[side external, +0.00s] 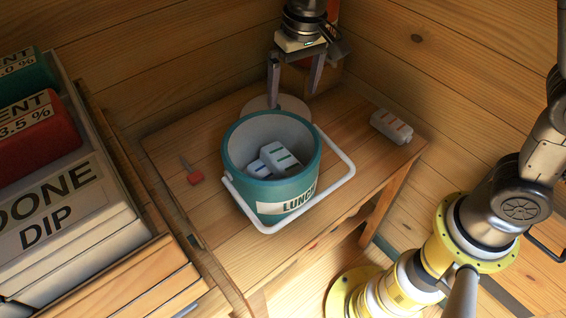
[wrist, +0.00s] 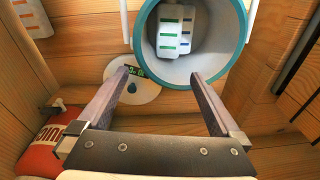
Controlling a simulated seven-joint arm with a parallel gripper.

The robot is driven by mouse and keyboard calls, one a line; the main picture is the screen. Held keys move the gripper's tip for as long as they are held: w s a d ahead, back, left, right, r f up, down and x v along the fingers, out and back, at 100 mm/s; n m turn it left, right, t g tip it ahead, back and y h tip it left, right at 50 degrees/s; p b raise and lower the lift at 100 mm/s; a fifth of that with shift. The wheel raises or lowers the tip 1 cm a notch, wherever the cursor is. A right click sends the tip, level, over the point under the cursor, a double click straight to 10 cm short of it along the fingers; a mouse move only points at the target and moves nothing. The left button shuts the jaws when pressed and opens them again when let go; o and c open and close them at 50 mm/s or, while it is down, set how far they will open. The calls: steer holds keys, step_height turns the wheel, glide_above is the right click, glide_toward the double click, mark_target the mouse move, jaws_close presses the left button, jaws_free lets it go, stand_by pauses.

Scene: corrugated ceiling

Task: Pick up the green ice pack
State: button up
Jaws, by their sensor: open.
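The green ice pack is a white ribbed block with green stripes (side external: 282,160), lying tilted inside the teal lunch bucket (side external: 240,185). In the wrist view the green-striped pack (wrist: 169,37) lies inside the bucket rim (wrist: 143,42). A blue-striped white pack (side external: 259,169) lies against it in the bucket; it also shows in the wrist view (wrist: 188,15). My gripper (side external: 294,97) is open and empty, above and behind the bucket in the side view. In the wrist view its fingertips (wrist: 160,75) are spread below the packs, clear of them.
The bucket's white handle (side external: 345,178) hangs toward the front right. A white round disc (side external: 264,104) with a small green display lies behind the bucket. A white pack with orange-red stripes (side external: 391,126) lies at the table's right corner. A small red object (side external: 195,179) lies left.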

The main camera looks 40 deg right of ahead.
steer(key=g, duration=0.1)
glide_above(283, 159)
step_height(283, 159, down, 5)
steer(key=shift+n, duration=0.5)
step_height(283, 159, down, 14)
steer(key=shift+r, duration=0.2)
jaws_close()
